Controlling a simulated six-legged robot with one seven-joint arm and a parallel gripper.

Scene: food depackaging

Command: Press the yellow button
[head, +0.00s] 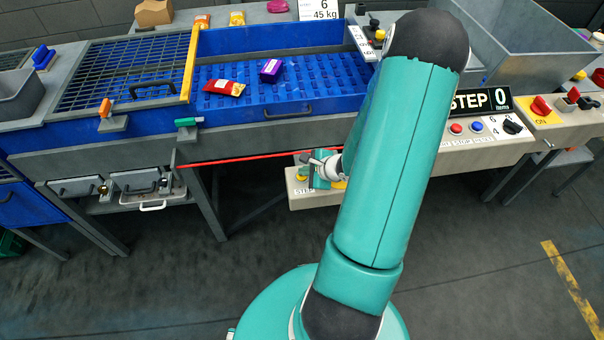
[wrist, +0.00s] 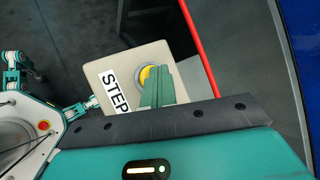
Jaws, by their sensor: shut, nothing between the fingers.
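The yellow button (wrist: 146,75) sits in a grey ring on a beige panel (wrist: 120,72) beside a "STEP" label (wrist: 115,92) in the wrist view. My gripper (wrist: 158,84) is shut and empty, with its green fingers over the button and hiding its right part. I cannot tell whether the fingertips touch it. In the head view my gripper (head: 318,168) is over the beige panel (head: 298,201) below the blue tray's front edge. Yellow patches show on both sides of it there, but my gripper and arm hide much of the panel.
A red strip (head: 235,160) runs along the machine edge just behind the panel. A blue tray (head: 285,112) holds a red packet (head: 225,88) and a purple packet (head: 271,70). Another control panel (head: 490,140) with red and blue buttons stands right of my arm. The floor in front is clear.

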